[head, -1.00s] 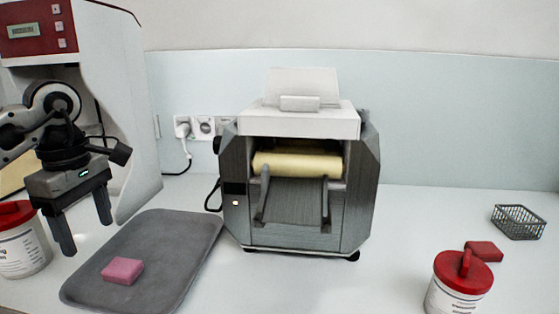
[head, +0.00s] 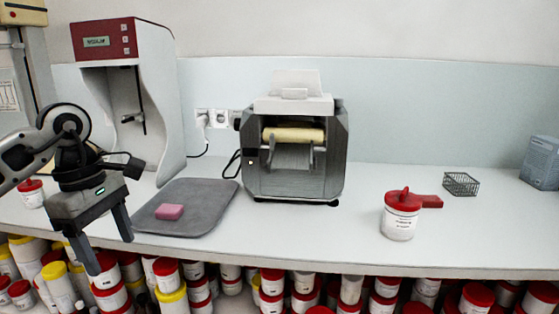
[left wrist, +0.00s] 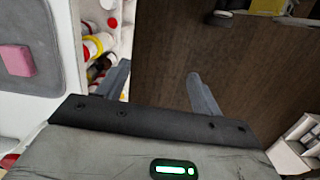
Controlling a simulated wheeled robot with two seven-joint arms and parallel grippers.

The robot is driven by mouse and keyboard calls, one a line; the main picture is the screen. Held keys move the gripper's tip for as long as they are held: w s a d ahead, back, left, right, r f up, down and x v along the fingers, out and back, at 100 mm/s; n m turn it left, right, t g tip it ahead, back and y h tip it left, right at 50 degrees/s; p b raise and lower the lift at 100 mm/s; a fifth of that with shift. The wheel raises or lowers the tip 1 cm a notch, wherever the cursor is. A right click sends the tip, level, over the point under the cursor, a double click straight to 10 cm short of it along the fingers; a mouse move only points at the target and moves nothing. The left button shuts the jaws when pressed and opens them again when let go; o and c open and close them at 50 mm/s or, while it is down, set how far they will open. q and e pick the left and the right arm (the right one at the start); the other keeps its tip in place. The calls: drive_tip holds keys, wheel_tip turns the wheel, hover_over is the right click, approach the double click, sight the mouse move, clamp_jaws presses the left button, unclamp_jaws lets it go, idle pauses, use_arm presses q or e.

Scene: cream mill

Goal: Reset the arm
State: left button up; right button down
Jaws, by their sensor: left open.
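My left gripper (head: 108,246) is open and empty in the head view, in front of the counter's front edge at the left. It also shows in the left wrist view (left wrist: 158,85), its two fingers apart with brown floor and shelved jars beyond them. My left arm comes in from the left side. My right gripper is not in view.
The white counter (head: 300,232) holds a grey tray (head: 212,200) with a pink block (head: 169,211), a roller mill (head: 295,150), a red-lidded jar (head: 401,218) and a wire basket (head: 461,183). A red-topped white machine (head: 160,70) stands left. Jars fill shelves below.

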use_arm(q)
drive_tip(key=s+d+f+n+g+h, duration=0.1)
drive_tip(key=s+d+f+h, duration=0.3)
drive_tip(key=d, duration=0.6)
drive_tip(key=d+f+g+h, duration=0.1)
drive_tip(key=d+f+h, duration=0.3)
drive_tip(key=d, duration=0.6)
drive_tip(key=s+d+r+n+t+h, duration=0.25)
drive_tip(key=d+r+n+h, duration=0.25)
drive_tip(key=d+n+h, duration=0.45)
drive_tip(key=w+a+f+n+t+y, duration=0.1)
drive_tip(key=a+f+n+t+y, duration=0.25)
drive_tip(key=n+t, duration=0.45)
drive_tip(key=w+a+f+n+t+y, duration=0.1)
drive_tip(key=a+f+n+t+y, duration=0.3)
drive_tip(key=n, duration=0.9)
drive_tip(key=w+a+f+n+t+y, duration=0.15)
drive_tip(key=f+n+t, duration=0.35)
drive_tip(key=n, duration=0.5)
drive_tip(key=s+a+f+n+g+y, duration=0.2)
drive_tip(key=s+f+n+g+y, duration=0.1)
drive_tip(key=s+f+n, duration=0.2)
drive_tip(key=s+a+f+n+g+y, duration=0.3)
drive_tip(key=s+f+n, duration=0.3)
drive_tip(key=f, duration=0.4)
drive_tip(key=shift+s+a+y, duration=0.15)
drive_tip(key=shift+s+y, duration=0.2)
drive_tip(key=shift+s, duration=0.45)
drive_tip(key=shift+n+g, duration=0.25)
